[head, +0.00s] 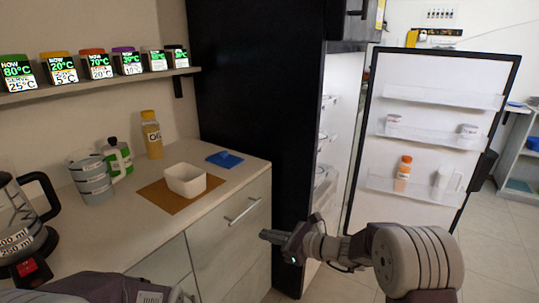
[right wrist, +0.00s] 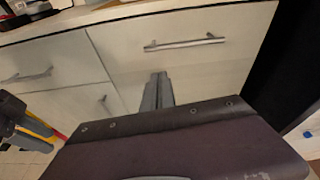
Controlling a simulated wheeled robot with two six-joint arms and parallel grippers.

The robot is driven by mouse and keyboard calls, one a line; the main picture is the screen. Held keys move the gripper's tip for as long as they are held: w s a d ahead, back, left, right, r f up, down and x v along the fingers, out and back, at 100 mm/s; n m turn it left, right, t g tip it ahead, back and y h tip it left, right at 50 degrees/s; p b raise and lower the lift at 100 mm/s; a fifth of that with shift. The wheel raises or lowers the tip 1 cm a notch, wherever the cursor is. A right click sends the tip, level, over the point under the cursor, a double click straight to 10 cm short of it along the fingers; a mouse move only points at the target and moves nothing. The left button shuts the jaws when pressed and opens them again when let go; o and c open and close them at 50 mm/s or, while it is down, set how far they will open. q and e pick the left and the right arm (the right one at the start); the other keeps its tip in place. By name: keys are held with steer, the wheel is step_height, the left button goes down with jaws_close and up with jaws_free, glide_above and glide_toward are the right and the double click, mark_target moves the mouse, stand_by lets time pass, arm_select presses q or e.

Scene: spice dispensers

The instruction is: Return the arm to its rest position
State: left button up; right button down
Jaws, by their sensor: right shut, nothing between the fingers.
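My right arm reaches in from the lower right of the head view. Its gripper (head: 268,236) is in front of the dark fridge side and the drawer front, below the counter top. In the right wrist view, the gripper fingers (right wrist: 158,92) are together with nothing between them, pointing at the pale cabinet front. Part of my left arm (head: 105,288) shows at the bottom left of the head view; its fingertips do not show.
The counter holds a white bowl (head: 185,180) on a brown mat, a blue lid (head: 224,159), bottles and a kettle (head: 20,230). A drawer handle (head: 243,212) sticks out near the right gripper. The fridge door (head: 430,90) stands open behind the right arm. Spice dispensers (head: 95,64) line the shelf.

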steer(key=s+d+f+n+g+h, duration=0.1)
steer(key=s+f+n+g+h, duration=0.15)
steer(key=s+n, duration=0.45)
steer(key=s+d+f+n+g+h, duration=0.15)
steer(key=s+g, duration=0.25)
steer(key=s, duration=0.7)
steer(key=s+d+f+n+g+h, duration=0.1)
steer(key=s+d+f+n+h, duration=0.35)
steer(key=d+n, duration=0.25)
steer(key=s+d+f+n+h, duration=0.4)
steer(key=s+d+n, duration=0.15)
steer(key=d, duration=0.25)
step_height(320, 180, up, 27)
steer(key=w+n+p, duration=0.1)
steer(key=n+p, duration=0.1)
steer(key=p, duration=2.5)
steer(key=shift+w+d, duration=0.2)
steer(key=shift+w, duration=0.2)
steer(key=shift+t, duration=0.25)
